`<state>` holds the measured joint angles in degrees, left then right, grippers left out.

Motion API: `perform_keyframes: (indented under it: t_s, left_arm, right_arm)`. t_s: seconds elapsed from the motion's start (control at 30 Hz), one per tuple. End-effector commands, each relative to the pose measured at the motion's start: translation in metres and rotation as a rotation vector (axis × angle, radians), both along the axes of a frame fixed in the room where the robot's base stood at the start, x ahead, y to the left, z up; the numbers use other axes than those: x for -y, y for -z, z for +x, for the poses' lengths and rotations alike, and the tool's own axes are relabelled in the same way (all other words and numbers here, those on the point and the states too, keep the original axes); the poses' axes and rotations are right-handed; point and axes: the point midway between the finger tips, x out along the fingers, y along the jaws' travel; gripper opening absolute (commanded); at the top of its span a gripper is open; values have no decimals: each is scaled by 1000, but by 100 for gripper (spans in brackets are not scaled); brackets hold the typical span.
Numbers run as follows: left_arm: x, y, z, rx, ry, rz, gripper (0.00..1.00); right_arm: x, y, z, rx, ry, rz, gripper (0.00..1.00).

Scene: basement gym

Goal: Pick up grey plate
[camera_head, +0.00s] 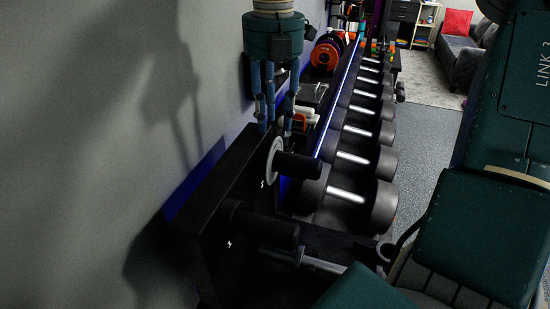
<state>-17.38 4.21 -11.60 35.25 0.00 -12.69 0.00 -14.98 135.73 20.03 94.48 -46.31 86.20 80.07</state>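A light grey plate (273,161), seen nearly edge-on, stands upright at the near end of the black rack, around or against a dark peg (298,165); I cannot tell which. My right gripper (276,130), with a teal body and blue fingers, points down just above and behind the plate in the picture. Its fingers are apart with a gap between them, and nothing shows held. Whether the fingertips touch the plate or the rack cannot be told. My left gripper is not in view.
A row of dark dumbbells (352,157) with bright handles runs along the rack to the right. Orange plates (326,54) stand farther back. A grey wall (90,150) is close on the left. My teal arm links fill the right side. Grey floor (425,140) is clear beyond the dumbbells.

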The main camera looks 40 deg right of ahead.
Motion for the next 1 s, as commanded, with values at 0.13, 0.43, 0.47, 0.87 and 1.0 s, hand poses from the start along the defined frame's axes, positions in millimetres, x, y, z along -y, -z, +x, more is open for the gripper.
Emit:
perform_keyframes:
  t_s: [0.13,0.43,0.47,0.87,1.0]
  left_arm:
    - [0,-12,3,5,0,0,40]
    - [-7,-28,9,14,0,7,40]
    - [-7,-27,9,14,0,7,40]
    - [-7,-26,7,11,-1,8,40]
    - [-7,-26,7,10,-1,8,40]
  right_arm:
    - [0,12,-1,-4,-2,2,31]
    - [1,51,0,-1,1,0,31]
    - [1,52,0,0,1,-1,31]
    - [1,53,1,2,1,-1,0]
    - [1,52,1,2,1,-1,0]
